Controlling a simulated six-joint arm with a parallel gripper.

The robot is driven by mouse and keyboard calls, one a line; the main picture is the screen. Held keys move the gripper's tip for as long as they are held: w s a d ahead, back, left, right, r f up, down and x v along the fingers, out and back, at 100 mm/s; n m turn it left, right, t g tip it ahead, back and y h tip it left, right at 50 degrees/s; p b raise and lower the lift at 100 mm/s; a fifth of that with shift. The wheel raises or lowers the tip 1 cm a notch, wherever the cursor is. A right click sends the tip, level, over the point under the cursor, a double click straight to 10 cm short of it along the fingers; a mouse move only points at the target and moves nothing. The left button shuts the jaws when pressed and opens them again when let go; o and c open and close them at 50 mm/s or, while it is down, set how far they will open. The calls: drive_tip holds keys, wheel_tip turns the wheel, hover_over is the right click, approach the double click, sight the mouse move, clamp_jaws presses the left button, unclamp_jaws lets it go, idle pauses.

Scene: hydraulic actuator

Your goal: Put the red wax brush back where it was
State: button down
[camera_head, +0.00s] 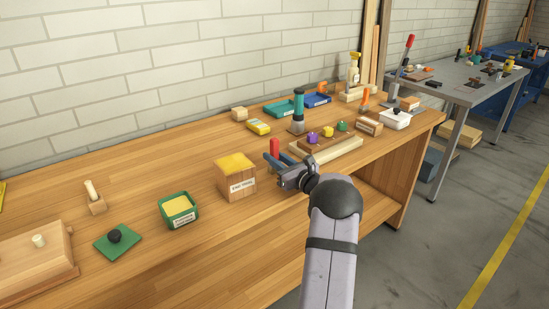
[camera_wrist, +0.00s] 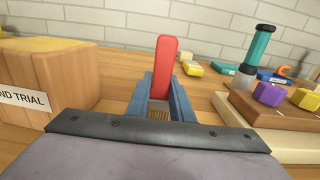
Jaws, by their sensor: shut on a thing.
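The red wax brush (camera_wrist: 163,65) stands upright between the two blue fingers of my gripper (camera_wrist: 160,98) in the wrist view. Its red handle (camera_head: 275,148) also shows in the head view, above my gripper (camera_head: 278,163). My gripper is shut on the brush, just right of a wooden box with a yellow top (camera_head: 235,178) and left of a pale wooden strip (camera_head: 330,155). The brush's lower end is mostly hidden by the fingers; bristles show faintly between them. I cannot tell whether it touches the bench.
A board with purple, yellow and green knobs (camera_head: 328,132) lies to the right, with a teal-handled tool (camera_head: 298,110) behind it. A green tray with yellow contents (camera_head: 179,209) is left of the box. Bare bench (camera_head: 150,160) lies behind the box.

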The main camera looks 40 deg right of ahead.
drive_tip(key=c, duration=1.6)
unclamp_jaws()
drive_tip(key=shift+o, duration=0.2)
drive_tip(key=shift+r+p, duration=0.2)
drive_tip(key=shift+p, duration=0.15)
drive_tip(key=s+b, duration=0.2)
drive_tip(key=s, duration=1)
drive_tip(key=shift+f, duration=0.1)
